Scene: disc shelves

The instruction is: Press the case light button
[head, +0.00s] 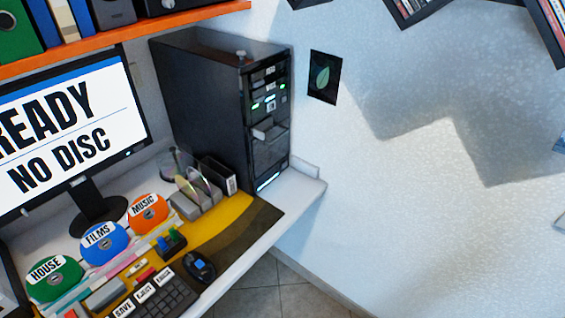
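The black computer case (205,105) stands upright on the desk against the wall. Its narrow front panel (268,150) faces right. Near the top of the panel are several small pale marked squares (271,88) and green lights (257,106). Which of these is the case light button is too small to tell. A grey piece like a tray (268,130) sticks out below them. A pale glowing strip (268,182) shows at the panel's foot. A small knob (240,55) sits on the case's top front edge. Neither of my grippers is in view.
The monitor (65,130) reads "READY NO DISC". Labelled discs (103,243), a disc rack (197,190), a keyboard (158,297) and a mouse (200,266) crowd the desk. An orange shelf (120,38) hangs above. The space right of the case's front is open.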

